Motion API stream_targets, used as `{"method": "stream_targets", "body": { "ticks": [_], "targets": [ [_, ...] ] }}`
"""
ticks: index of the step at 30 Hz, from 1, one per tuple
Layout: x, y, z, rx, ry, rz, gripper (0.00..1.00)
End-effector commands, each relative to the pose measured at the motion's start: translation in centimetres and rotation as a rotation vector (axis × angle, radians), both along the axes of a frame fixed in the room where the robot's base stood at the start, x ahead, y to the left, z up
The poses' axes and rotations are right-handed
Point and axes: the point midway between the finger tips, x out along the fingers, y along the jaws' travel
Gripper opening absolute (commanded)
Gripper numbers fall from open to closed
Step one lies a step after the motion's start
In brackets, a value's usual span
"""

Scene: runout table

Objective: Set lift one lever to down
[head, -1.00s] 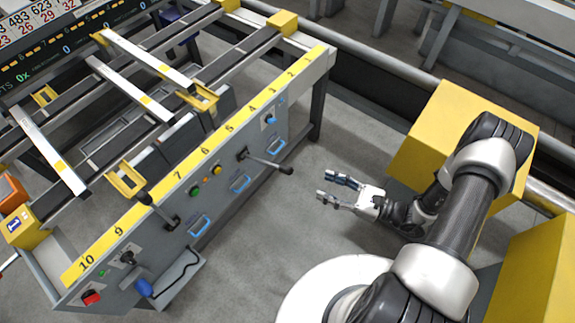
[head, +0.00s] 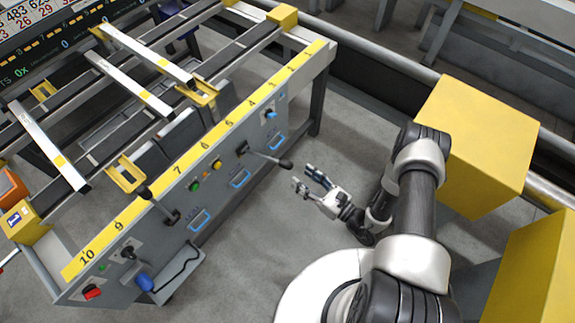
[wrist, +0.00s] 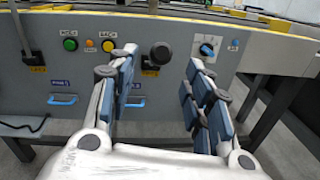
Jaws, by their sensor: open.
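A grey control panel (head: 222,165) carries two black levers, and I cannot read which label is lift one. The right lever (head: 267,157) juts out from the panel below the 5 and 4 marks. In the wrist view its round black knob (wrist: 160,53) faces me between the fingers, above a small yellow label. The left lever (head: 158,205) tilts upward, its knob near the yellow strip; it also shows at the far left of the wrist view (wrist: 31,45). My gripper (head: 304,177) is open and empty, just short of the right lever's knob and apart from it.
Green (wrist: 70,44) and yellow (wrist: 108,46) buttons sit left of the right lever, a blue knob (wrist: 207,49) right of it. Blue handles (head: 240,180) stick out below. Yellow blocks (head: 475,140) stand behind my arm. Open floor lies before the panel.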

Motion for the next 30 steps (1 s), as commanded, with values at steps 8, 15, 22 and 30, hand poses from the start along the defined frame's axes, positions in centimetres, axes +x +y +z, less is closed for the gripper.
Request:
{"method": "stream_targets", "body": {
  "ticks": [8, 15, 22, 30],
  "targets": [
    [3.6, 4.2, 0.0, -0.001, -0.003, 0.006, 0.46],
    [5.2, 5.7, 0.0, 0.000, -0.002, 0.002, 0.46],
    [5.4, 5.9, 0.1, 0.001, -0.001, 0.000, 0.46],
    [5.4, 5.9, 0.1, 0.000, -0.001, 0.000, 0.34]
  ]
}}
